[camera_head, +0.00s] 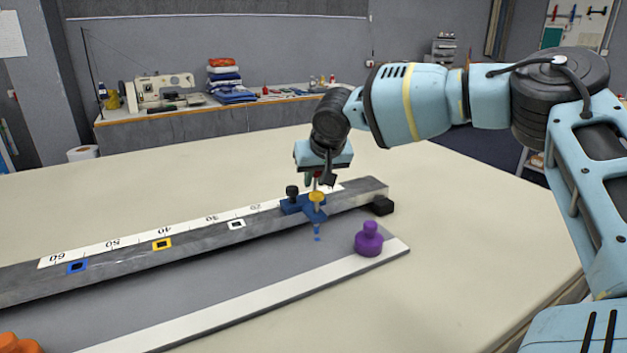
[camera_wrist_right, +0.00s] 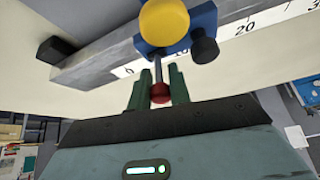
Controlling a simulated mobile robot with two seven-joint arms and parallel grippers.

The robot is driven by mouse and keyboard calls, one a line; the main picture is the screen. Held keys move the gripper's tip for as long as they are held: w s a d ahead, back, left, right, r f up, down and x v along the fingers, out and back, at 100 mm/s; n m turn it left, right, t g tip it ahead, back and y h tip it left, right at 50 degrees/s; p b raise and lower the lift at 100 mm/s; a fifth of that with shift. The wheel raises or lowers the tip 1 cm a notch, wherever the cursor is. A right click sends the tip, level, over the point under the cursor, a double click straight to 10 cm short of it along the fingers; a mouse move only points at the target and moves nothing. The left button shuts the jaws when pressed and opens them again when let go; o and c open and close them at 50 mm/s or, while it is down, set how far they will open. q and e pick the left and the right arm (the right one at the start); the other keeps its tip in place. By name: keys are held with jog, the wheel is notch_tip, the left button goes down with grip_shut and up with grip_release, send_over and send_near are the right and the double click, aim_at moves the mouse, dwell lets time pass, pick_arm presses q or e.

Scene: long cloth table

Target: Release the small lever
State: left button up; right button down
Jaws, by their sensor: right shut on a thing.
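The small lever, a thin metal rod with a red ball (camera_wrist_right: 160,94), stands out from the blue slider (camera_wrist_right: 192,22) on the ruled rail. My right gripper (camera_wrist_right: 159,88) has its green fingers on either side of the red ball and is shut on it. In the head view my right gripper (camera_head: 318,179) is just behind the blue slider (camera_head: 313,212), which carries a yellow knob (camera_head: 317,197) and a black knob (camera_head: 292,192). The lever is mostly hidden there. My left gripper is not in view.
The grey rail (camera_head: 205,248) has a number scale and blue, yellow and white square markers. A black block (camera_head: 382,205) sits at its right end. A purple knob (camera_head: 369,240) stands on the grey board in front. An orange object (camera_head: 15,343) is at the lower left.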

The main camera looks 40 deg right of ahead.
jog(key=shift+s+f+t+b, duration=0.1)
jog(key=shift+f+t+b, duration=0.15)
jog(key=shift+t+b, duration=0.2)
jog(key=t+b, duration=0.1)
jog(key=b, duration=0.1)
jog(key=t+b, duration=0.1)
jog(key=b, duration=0.1)
jog(key=s+t+b, duration=0.1)
jog(key=b, duration=0.1)
jog(key=shift+s+a+f+h, duration=0.15)
jog(key=shift+f+h, duration=0.1)
jog(key=shift+h, duration=0.15)
jog(key=shift+s+r+t+b, duration=0.1)
jog(key=shift+t+b, duration=0.35)
jog(key=shift+b, duration=0.9)
jog(key=c, duration=1.3)
grip_release()
jog(key=shift+c, duration=0.2)
jog(key=p+v, duration=0.1)
jog(key=v, duration=0.7)
jog(key=shift+a, duration=0.15)
